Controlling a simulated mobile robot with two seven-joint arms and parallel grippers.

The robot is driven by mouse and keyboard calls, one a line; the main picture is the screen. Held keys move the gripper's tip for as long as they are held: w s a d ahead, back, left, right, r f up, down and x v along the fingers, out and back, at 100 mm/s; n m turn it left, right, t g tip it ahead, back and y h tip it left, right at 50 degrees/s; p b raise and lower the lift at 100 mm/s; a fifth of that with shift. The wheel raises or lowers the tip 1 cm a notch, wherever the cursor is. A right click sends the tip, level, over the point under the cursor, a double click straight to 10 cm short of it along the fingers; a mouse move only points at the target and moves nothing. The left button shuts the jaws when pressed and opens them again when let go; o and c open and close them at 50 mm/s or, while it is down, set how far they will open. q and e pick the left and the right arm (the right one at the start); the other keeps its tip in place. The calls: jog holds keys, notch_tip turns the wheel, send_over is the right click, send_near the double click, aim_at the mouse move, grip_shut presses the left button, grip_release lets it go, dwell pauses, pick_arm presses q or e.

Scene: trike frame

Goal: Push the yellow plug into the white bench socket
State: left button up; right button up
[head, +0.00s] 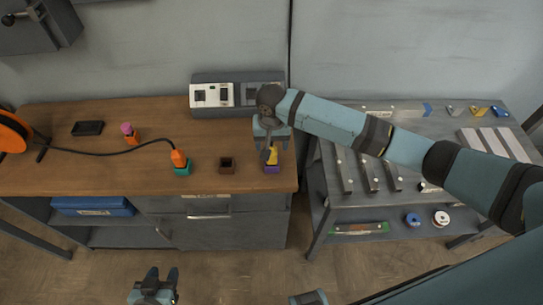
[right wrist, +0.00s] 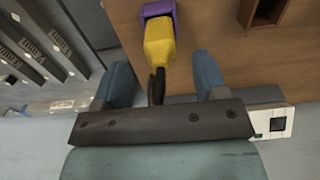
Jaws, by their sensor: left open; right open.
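The yellow plug (head: 273,155) stands in a purple holder (head: 272,169) near the front right edge of the wooden bench. In the right wrist view, the yellow plug (right wrist: 159,42) shows with a dark end between the fingers, its other end in the purple holder (right wrist: 159,10). My right gripper (head: 270,148) is open over the plug, fingers apart on either side (right wrist: 161,72). The white bench socket (head: 212,95) is on a grey box at the bench's back; a white corner shows in the wrist view (right wrist: 272,122). My left gripper (head: 162,277) is open and empty, low in front of the bench.
An orange plug (head: 178,158) on a black cable stands in a teal holder (head: 182,169), left of an empty brown holder (head: 227,165). A pink-topped orange piece (head: 130,133) and a black tray (head: 88,128) are further left. A grey cart (head: 335,215) stands at the right.

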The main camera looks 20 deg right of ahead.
notch_tip(320, 180, down, 4)
jog(key=shift+f, duration=0.15)
jog(key=c, duration=1)
notch_tip(320, 180, up, 20)
jog(key=shift+r, duration=0.1)
dwell(0.4)
